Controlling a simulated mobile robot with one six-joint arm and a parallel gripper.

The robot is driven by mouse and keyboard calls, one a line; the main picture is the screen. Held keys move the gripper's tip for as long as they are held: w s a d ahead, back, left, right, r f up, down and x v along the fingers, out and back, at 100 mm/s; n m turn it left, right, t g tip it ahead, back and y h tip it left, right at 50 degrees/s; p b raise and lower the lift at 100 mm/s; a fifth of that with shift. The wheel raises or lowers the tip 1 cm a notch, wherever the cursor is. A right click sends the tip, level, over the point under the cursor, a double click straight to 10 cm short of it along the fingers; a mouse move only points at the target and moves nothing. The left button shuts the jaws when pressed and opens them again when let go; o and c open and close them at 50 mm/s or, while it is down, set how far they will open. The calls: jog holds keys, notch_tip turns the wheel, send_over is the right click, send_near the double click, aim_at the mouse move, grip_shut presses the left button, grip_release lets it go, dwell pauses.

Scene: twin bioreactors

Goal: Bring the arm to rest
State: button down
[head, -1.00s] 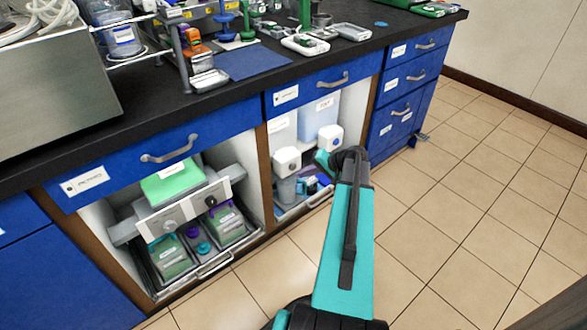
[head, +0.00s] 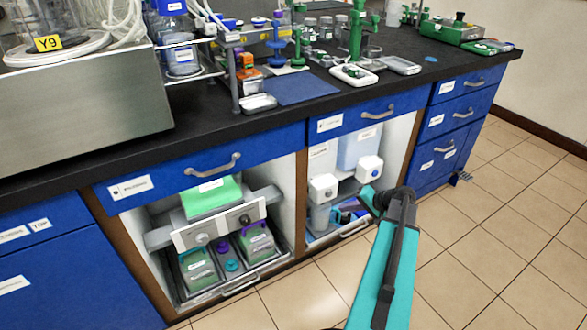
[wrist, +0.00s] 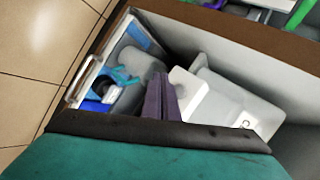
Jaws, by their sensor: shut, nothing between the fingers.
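My arm reaches forward in the head view, low in front of the open right-hand cabinet bay (head: 318,160). Its teal end is at the bay's opening, and I cannot make out the fingers there. In the wrist view my gripper (wrist: 161,98) shows as two dark purple-grey fingers close together, shut and empty. Beyond them lie a white container (wrist: 240,100) and a tray with blue items (wrist: 100,90) inside the bay. Whether the fingers touch anything is unclear.
The left bay holds a pull-out tray with green-topped boxes (head: 197,268). A black bench top (head: 190,135) with glassware, racks and a blue mat (head: 300,88) runs above. Blue drawers (head: 440,120) stand at right. Tiled floor (head: 480,240) is clear at right.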

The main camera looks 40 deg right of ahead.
jog(key=s+a+f+n+g+y+p, duration=0.1)
jog(key=a+f+n+g+p, duration=0.2)
jog(key=a, duration=0.7)
jog(key=s+a+g+p, duration=0.15)
jog(key=a+p, duration=0.35)
jog(key=a, duration=0.6)
jog(key=a+f+n+g+y+p, duration=0.15)
jog(key=a+g+p, duration=0.3)
jog(key=a, duration=0.55)
jog(key=s+a+r+n+g+h+p, duration=0.3)
jog(key=s+a+n+g+h+p, duration=0.2)
jog(key=s+a+p, duration=0.8)
jog(key=s+a+n, duration=0.2)
jog(key=s+a, duration=0.1)
jog(key=s, duration=0.4)
jog(key=shift+r+g+h, duration=0.2)
jog(key=shift+g+h, duration=0.1)
jog(key=shift+h, duration=0.05)
jog(key=shift+d, duration=0.15)
